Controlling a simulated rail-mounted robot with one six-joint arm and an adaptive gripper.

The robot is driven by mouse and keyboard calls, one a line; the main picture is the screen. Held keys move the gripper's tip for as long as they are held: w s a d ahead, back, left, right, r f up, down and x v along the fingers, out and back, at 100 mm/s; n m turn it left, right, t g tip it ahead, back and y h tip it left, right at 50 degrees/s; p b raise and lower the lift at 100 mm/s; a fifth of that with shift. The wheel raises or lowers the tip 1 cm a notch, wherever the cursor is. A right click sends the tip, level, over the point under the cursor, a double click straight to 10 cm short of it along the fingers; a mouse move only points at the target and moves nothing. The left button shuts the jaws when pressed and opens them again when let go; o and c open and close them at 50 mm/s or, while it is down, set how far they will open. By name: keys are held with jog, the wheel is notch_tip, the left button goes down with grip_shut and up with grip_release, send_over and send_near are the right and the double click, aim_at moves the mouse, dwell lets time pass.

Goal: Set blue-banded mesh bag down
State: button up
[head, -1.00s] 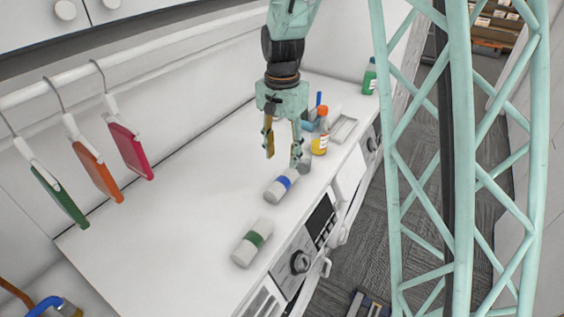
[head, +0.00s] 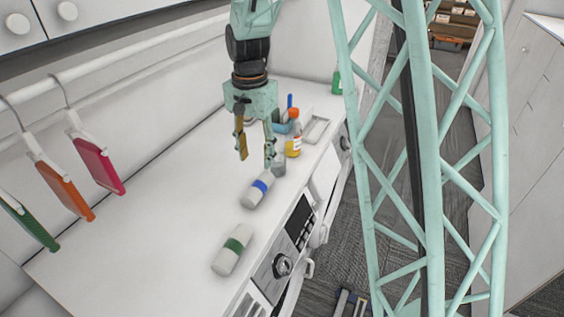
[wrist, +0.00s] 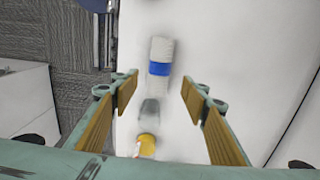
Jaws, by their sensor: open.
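The blue-banded mesh bag (head: 258,188) is a pale roll with a blue band. It lies on the white counter (head: 150,240), and it also shows in the wrist view (wrist: 160,58). My gripper (head: 256,156) is open and empty above the counter, a little behind and above the bag, apart from it. In the wrist view my two fingers (wrist: 158,92) stand wide apart, with the bag beyond their tips and between their lines.
A green-banded roll (head: 233,250) lies nearer. Green, orange and pink tags (head: 96,166) hang from a rail at left. The counter's left part is clear.

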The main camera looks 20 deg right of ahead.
jog(key=s+r+n+t, duration=0.2)
jog(key=s+r+n, duration=0.3)
jog(key=s+r, duration=1.35)
jog(key=s+r+n+t, duration=0.1)
jog(key=s+r+n, duration=0.1)
jog(key=s, duration=0.8)
jog(key=s+r+n, duration=0.2)
jog(key=s, duration=0.9)
jog(key=shift+s+r+n+t, duration=0.15)
jog(key=shift+r+n+t, duration=0.2)
jog(key=shift+n+t, duration=0.05)
jog(key=shift+d, duration=0.1)
